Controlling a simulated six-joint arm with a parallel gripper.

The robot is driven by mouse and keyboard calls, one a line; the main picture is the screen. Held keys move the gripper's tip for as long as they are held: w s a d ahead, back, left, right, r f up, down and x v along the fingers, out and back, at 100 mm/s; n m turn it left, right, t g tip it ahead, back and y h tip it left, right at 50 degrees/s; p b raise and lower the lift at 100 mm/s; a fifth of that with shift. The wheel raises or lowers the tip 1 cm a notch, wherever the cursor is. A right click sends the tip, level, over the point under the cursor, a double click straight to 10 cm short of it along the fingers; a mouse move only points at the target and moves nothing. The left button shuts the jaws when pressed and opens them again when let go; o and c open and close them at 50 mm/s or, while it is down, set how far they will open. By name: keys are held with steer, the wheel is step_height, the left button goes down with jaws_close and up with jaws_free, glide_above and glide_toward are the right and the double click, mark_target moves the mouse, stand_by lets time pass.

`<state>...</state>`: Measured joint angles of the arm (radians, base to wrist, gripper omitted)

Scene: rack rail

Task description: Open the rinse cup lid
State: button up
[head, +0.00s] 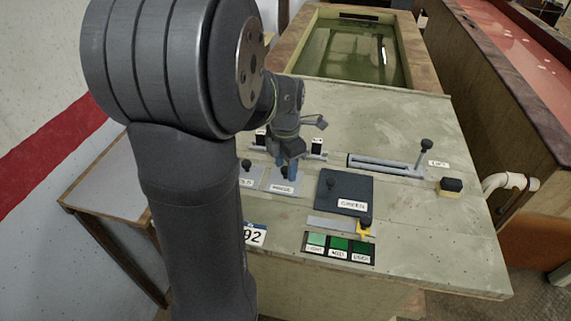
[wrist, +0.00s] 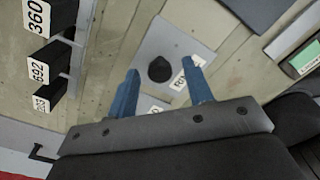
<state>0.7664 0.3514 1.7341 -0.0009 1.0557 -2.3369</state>
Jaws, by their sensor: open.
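The rinse cup lid (head: 281,187) is a small light-grey plate with a dark knob and a white label, lying flat on the bench top in the head view. In the wrist view the lid (wrist: 178,48) shows its round black knob (wrist: 160,69) near the middle of the picture. My gripper (head: 289,170) points down over the lid, its blue fingers partly hiding it. In the wrist view my gripper (wrist: 160,67) is open, with a fingertip to each side of the knob. I cannot tell how far above the knob the fingertips are.
A similar knobbed plate (head: 246,179) lies just left. Numbered black blocks (wrist: 45,63) stand left in the wrist view. A green liquid tank (head: 350,52) is behind.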

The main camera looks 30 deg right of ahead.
jaws_close()
steer(key=shift+s+a, duration=2.7)
jaws_free()
step_height(320, 180, up, 18)
steer(key=shift+f, duration=0.25)
steer(key=shift+f, duration=0.1)
step_height(320, 180, down, 17)
steer(key=shift+f, duration=0.2)
